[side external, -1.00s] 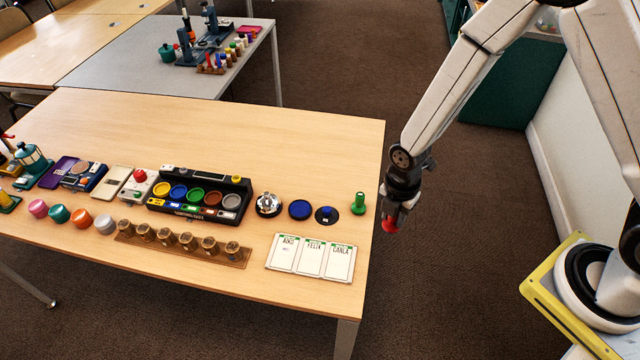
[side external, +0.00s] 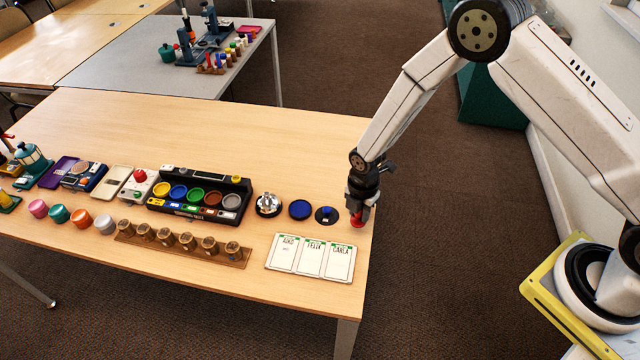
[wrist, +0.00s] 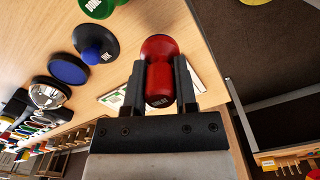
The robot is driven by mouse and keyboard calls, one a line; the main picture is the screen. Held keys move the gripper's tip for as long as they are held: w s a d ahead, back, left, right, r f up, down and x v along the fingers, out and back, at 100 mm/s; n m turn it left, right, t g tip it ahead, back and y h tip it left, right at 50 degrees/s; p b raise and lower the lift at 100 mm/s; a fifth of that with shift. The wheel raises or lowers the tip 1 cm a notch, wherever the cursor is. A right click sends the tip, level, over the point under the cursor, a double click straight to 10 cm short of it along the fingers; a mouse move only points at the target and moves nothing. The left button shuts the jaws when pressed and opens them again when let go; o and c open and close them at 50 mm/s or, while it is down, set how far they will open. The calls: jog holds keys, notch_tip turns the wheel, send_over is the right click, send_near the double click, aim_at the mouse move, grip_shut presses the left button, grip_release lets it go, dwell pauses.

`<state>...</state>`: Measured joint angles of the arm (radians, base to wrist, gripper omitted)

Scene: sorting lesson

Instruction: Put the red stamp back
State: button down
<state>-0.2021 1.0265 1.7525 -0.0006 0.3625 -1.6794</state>
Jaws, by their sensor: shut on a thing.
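My gripper (side external: 358,212) is shut on the red stamp (side external: 357,222). It holds the stamp near the right edge of the wooden table, above the top right of the cards; I cannot tell the exact height. The green stamp (wrist: 101,6) shows at the top edge of the wrist view and is hidden behind my gripper in the side view.
A blue knob on a black disc (side external: 326,215), a blue pad (side external: 300,209) and a silver bell (side external: 268,204) stand left of my gripper. Three cards (side external: 312,257) lie at the front. A wooden rack (side external: 183,243) holds several stamps.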

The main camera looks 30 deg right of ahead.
aim_at(357, 219)
jog(key=shift+w+f, duration=0.25)
jog(key=shift+f, duration=1.6)
jog(key=shift+f, duration=0.2)
jog(key=shift+c, duration=2)
grip_release()
jog(key=shift+r, duration=0.2)
jog(key=shift+r, duration=6)
